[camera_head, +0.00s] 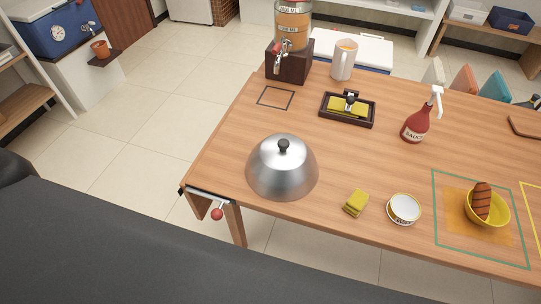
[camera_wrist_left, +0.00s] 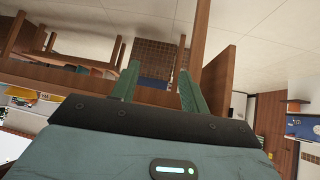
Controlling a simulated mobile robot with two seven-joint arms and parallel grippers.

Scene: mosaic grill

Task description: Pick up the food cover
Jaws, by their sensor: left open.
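The food cover (camera_head: 282,170) is a silver metal dome with a black knob (camera_head: 283,146) on top. It stands upright on the wooden table (camera_head: 235,150), near the table's left front corner in the head view. Neither gripper shows in the head view. My left gripper (camera_wrist_left: 156,85) shows in the left wrist view, its two green fingers apart with nothing between them. The food cover cannot be made out in the left wrist view. My right gripper is not in view.
Right of the cover are a yellow sponge (camera_head: 355,203), a white-topped can (camera_head: 404,209) and a yellow bowl (camera_head: 488,209). Behind stand a black tray (camera_head: 347,119), a sauce bottle (camera_head: 416,124), a mug (camera_head: 343,60) and a drink dispenser (camera_head: 289,45). Bare tabletop lies left of the cover.

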